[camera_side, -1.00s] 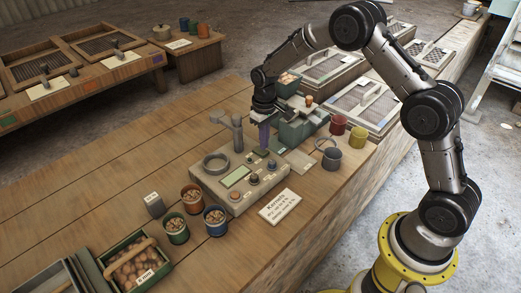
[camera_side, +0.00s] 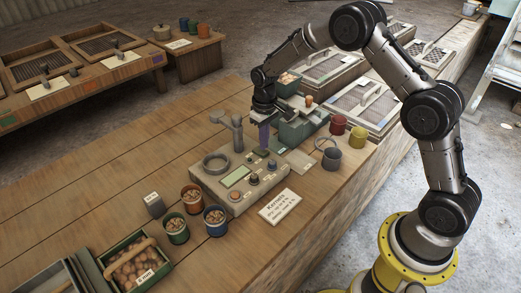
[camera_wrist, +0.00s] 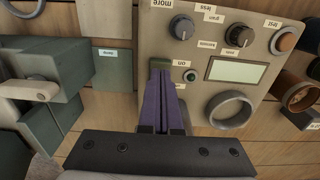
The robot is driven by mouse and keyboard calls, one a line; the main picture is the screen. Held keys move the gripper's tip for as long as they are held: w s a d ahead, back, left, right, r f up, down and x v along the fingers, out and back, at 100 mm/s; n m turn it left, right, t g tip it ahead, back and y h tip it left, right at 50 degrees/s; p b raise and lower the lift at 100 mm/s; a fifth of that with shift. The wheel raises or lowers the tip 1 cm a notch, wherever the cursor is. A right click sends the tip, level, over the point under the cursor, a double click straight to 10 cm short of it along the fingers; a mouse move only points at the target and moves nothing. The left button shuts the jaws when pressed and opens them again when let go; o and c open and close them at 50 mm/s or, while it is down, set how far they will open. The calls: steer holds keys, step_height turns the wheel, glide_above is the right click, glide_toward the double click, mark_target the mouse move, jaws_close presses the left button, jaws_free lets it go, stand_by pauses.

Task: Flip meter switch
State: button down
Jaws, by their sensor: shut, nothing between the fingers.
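The meter (camera_side: 240,178) is a beige box on the wooden bench, with knobs, a greenish display (camera_side: 236,177) and a grey ring on its top face. In the wrist view the meter panel (camera_wrist: 150,30) shows its display (camera_wrist: 238,71), two dark knobs and an orange button. My gripper (camera_side: 264,150) points down at the meter's far end. In the wrist view its purple fingers (camera_wrist: 161,68) are together and empty, over the panel beside a small round green part (camera_wrist: 190,76) and an "on" label. The switch itself cannot be made out; the fingers may hide it.
A grey-green machine (camera_side: 298,125) stands close to the right of my gripper. A forked grey post (camera_side: 237,132) rises behind the meter.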

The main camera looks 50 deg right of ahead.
mark_target(264, 152)
steer(key=shift+f, duration=0.95)
stand_by(0.7)
steer(key=shift+r, duration=3.55)
